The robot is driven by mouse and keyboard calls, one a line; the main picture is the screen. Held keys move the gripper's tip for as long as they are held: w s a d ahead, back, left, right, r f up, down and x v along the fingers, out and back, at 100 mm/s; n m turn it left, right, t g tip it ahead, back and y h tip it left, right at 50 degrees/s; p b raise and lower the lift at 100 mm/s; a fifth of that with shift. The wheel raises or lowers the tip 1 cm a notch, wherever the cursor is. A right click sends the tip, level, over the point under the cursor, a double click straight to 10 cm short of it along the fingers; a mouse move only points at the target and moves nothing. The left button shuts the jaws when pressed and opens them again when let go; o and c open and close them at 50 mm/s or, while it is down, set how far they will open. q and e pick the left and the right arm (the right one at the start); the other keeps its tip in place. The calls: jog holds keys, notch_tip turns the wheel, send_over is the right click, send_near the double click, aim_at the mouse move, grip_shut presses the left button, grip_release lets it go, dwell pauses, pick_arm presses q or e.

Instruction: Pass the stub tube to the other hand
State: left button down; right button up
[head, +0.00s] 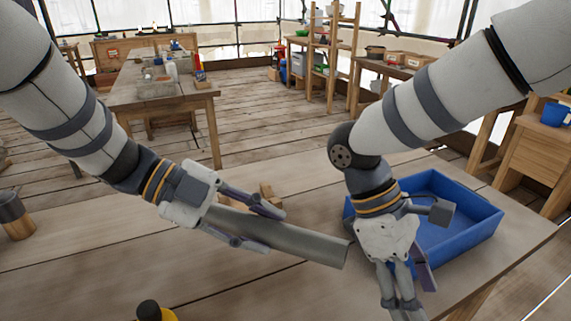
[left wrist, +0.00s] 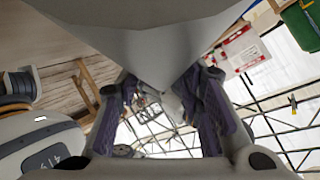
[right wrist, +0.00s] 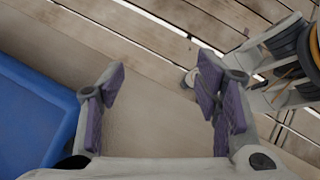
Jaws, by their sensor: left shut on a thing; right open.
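The stub tube (head: 300,243) is a plain grey cylinder. In the head view it slants across the table's middle, its right end close to my right gripper. My left gripper (head: 275,231) is shut on it, with a finger along each side. In the left wrist view the tube (left wrist: 150,40) fills the top, large and grey, between the purple finger pads. My right gripper (head: 408,296) points down beside the tube's right end, apart from the tube's body. In the right wrist view its fingers (right wrist: 160,80) are spread and empty; I cannot make out the tube there.
A blue tray (head: 487,228) sits on the table (head: 130,250) behind my right gripper; its edge shows in the right wrist view (right wrist: 35,120). Small wooden blocks (head: 268,193) lie behind the tube. A dark-topped wooden cylinder (head: 17,218) stands far left. A yellow-and-black item (head: 150,312) shows at the front edge.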

jog(key=w+a+r+t, duration=0.2)
jog(key=w+a+r, duration=0.1)
jog(key=w+r, duration=0.2)
jog(key=n+t+y, duration=0.3)
jog(key=y, duration=0.2)
send_near(286, 229)
jog(key=shift+s, duration=0.15)
notch_tip(286, 229, down, 11)
jog(key=shift+d+f, duration=0.1)
jog(key=shift+f, duration=0.1)
jog(key=c, duration=1.1)
jog(key=o, duration=1.1)
